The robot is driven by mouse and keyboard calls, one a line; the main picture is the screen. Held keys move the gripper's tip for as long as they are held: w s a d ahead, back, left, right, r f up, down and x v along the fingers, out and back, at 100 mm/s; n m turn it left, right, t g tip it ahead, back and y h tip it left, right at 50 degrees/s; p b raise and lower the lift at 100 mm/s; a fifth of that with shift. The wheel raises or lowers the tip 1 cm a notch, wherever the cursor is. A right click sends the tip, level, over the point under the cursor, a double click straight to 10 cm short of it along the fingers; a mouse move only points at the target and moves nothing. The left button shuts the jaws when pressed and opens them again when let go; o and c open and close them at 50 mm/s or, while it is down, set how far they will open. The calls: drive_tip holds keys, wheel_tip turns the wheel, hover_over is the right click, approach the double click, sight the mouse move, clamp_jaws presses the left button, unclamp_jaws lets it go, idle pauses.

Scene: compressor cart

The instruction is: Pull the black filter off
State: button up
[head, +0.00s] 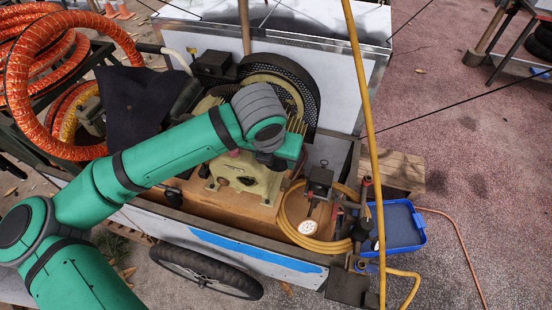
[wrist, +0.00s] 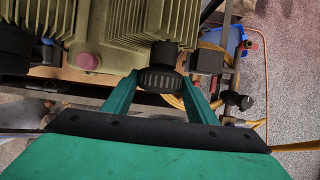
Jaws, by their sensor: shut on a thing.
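The black filter (wrist: 160,80) is a short ribbed cylinder in the middle of the wrist view, with a narrower dark neck above it. The neck reaches up to the olive-green finned compressor (wrist: 120,22); I cannot tell whether it is still joined there. My gripper (wrist: 159,84) has one green finger on each side of the filter and is shut on it. In the head view my arm crosses over the compressor (head: 245,180), and its end hides the filter and the fingertips.
The compressor sits in a wooden-floored cart (head: 200,205) with a meshed wheel guard (head: 312,88) behind. A yellow hose coil (head: 290,225) and an upright yellow hose (head: 362,100) are to the right. A blue tray (head: 400,228) lies beyond. Orange ducting (head: 20,75) is at left.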

drive_tip(key=s+a, duration=0.2)
drive_tip(key=s, duration=0.4)
idle(1.4)
drive_tip(key=shift+r, duration=0.15)
drive_tip(key=shift+s+a+r, duration=0.3)
drive_tip(key=shift+s+r, duration=0.4)
drive_tip(key=shift+s, duration=0.25)
drive_tip(key=shift+s+a+r, duration=0.3)
drive_tip(key=shift+s+r, duration=0.4)
drive_tip(key=shift+s, duration=0.25)
drive_tip(key=shift+a, duration=0.1)
